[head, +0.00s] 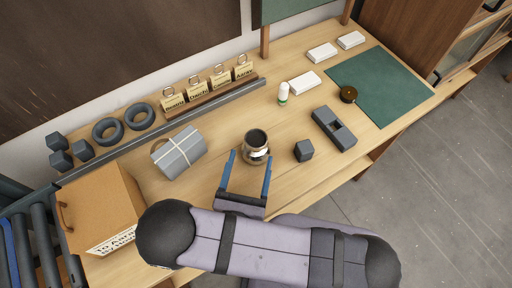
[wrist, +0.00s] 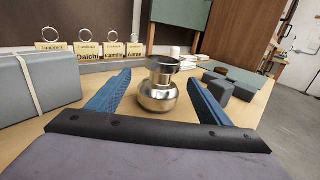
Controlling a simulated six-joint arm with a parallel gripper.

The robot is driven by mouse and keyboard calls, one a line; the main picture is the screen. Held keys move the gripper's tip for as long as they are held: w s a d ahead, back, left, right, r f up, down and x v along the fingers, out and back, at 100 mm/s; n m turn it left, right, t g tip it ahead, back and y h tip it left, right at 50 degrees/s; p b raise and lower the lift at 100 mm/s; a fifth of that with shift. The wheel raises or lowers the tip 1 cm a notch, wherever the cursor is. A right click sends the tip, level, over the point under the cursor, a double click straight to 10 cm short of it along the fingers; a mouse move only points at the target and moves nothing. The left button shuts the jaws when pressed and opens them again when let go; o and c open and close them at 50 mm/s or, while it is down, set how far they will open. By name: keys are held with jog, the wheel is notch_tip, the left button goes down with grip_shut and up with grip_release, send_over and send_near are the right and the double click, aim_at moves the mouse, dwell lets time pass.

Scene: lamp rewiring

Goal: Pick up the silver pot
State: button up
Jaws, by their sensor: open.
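The silver pot (head: 257,150) stands upright on the wooden bench near its middle. It has a shiny round belly, a narrow neck and a wide dark mouth. In the wrist view the silver pot (wrist: 158,92) is straight ahead, between the lines of the two fingers. My gripper (head: 250,160) is open, with one blue finger to either side of the pot's near side. In the wrist view my gripper (wrist: 160,80) shows both fingers apart with nothing held. I cannot tell whether a finger touches the pot.
A grey strapped bundle (head: 180,152) lies left of the pot. A dark cube (head: 304,150) and a grey block with a recess (head: 334,128) lie to its right. Name tags on a rack (head: 210,95) stand behind. A green mat (head: 385,85) covers the far right.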

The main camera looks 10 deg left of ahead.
aim_at(258, 132)
jog(key=shift+w+r, duration=0.15)
jog(key=shift+w, duration=1.6)
jog(key=shift+w+r, duration=0.1)
jog(key=shift+w, duration=1.6)
jog(key=c, duration=1.3)
